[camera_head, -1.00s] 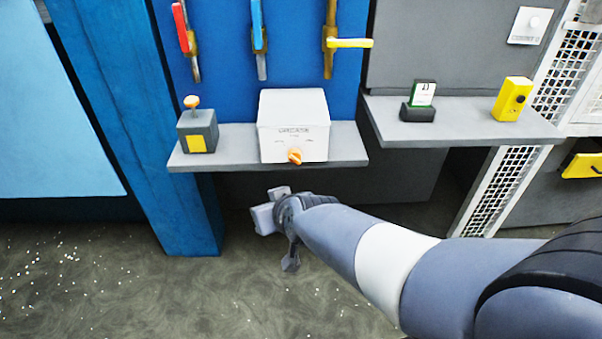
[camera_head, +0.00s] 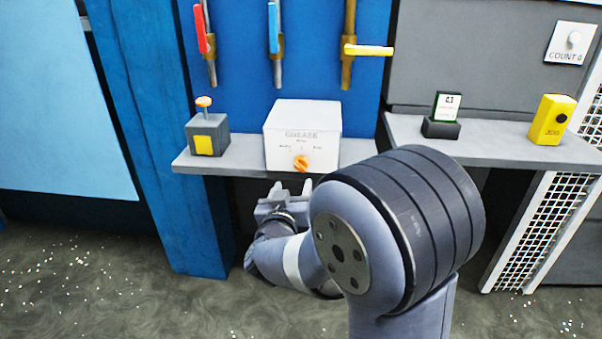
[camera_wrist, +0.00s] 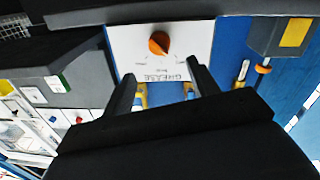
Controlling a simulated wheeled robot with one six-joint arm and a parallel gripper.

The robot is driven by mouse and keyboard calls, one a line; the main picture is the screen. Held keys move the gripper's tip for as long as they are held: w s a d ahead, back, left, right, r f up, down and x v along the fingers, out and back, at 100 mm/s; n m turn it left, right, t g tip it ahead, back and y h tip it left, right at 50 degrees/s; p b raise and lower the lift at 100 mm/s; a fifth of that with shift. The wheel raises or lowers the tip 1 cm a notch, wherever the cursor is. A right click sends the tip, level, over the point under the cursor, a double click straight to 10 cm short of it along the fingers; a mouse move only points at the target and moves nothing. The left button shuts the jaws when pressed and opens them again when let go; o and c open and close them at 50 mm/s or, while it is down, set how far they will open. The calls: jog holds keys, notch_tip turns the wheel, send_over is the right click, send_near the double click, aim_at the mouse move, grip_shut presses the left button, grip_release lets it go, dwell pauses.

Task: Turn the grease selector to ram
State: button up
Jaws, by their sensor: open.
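The grease selector is a white box (camera_head: 290,120) lettered GREASE, with an orange knob (camera_head: 301,162) low on its front. It stands on a grey shelf below the blue panel. Small position labels sit around the knob, too small to read surely. My gripper (camera_head: 290,188) is open and empty, just below and in front of the shelf edge, under the knob and apart from it. In the wrist view the picture is upside down; the knob (camera_wrist: 159,43) shows beyond the gap between my open fingers (camera_wrist: 162,80).
A grey box with an orange button (camera_head: 204,102) stands left of the selector. Red, blue and yellow (camera_head: 369,50) valve handles hang above. The right shelf (camera_head: 490,148) bears a card holder (camera_head: 441,128) and a yellow device (camera_head: 552,119). A blue post (camera_head: 165,140) stands at left.

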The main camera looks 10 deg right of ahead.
aim_at(300, 167)
jog(key=b+x, duration=0.1)
jog(key=x, duration=0.8)
jog(key=shift+w, duration=0.2)
jog(key=c, duration=1)
jog(key=shift+m, duration=0.3)
jog(key=m+b, duration=0.1)
jog(key=m, duration=0.3)
jog(key=shift+d+b, duration=0.1)
jog(key=shift+b, duration=0.25)
jog(key=shift+d+m+y+b, duration=0.1)
jog(key=shift+m+y+b, duration=0.2)
jog(key=shift+m+b, duration=1.1)
jog(key=shift+m+p, duration=0.55)
jog(key=shift+m, duration=0.15)
